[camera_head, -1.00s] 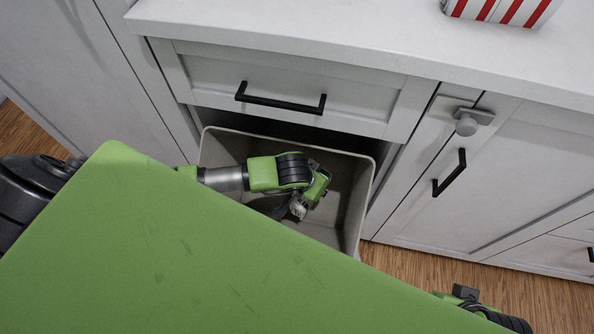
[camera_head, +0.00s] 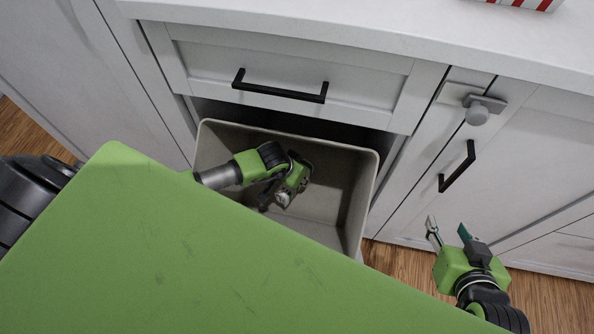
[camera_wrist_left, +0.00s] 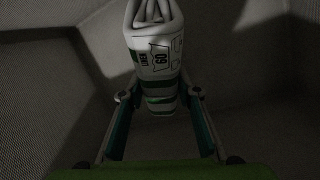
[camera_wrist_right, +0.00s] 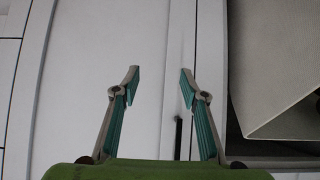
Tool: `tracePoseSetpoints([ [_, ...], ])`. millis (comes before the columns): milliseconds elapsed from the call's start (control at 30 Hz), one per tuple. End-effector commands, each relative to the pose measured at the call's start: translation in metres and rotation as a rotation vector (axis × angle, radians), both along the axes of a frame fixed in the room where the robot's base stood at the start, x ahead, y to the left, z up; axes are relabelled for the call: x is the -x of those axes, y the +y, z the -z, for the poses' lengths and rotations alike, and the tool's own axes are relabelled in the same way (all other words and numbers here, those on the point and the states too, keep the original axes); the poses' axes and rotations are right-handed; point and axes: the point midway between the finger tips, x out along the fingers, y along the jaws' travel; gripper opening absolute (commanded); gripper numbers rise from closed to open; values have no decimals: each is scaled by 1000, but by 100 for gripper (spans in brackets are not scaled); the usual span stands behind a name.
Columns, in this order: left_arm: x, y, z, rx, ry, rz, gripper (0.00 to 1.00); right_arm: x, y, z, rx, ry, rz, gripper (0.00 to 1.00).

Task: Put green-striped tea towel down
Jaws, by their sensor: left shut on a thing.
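The green-striped tea towel (camera_wrist_left: 155,60) is a folded white bundle with dark green stripes and a printed "60" in the left wrist view. My left gripper (camera_wrist_left: 160,98) is shut on it, one finger on each side. In the head view my left gripper (camera_head: 283,198) points down inside a grey-beige open bin (camera_head: 345,190); the towel is mostly hidden there by the gripper. The left wrist view shows the bin's dim inner walls around the towel. My right gripper (camera_head: 449,234) is open and empty, in front of the cabinet right of the bin; its spread fingers show in the right wrist view (camera_wrist_right: 160,85).
The bin stands below a drawer with a black handle (camera_head: 280,92) and a white countertop (camera_head: 340,30). A red-and-white striped item (camera_head: 530,3) is on the counter, cut off.

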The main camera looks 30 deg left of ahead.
Motion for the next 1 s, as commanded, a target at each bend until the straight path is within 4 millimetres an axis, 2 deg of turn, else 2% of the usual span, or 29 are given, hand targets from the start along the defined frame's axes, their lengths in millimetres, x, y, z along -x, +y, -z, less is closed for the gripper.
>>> tracePoseSetpoints([
  [67,0,0,8,0,1,-1,8,-8,3,-6,-10,-46,-4,40],
  [200,0,0,11,0,0,0,8,-14,5,-13,-18,-81,-6,40],
  [1000,0,0,14,0,-1,0,8,-23,9,-24,-34,-148,-10,40],
])
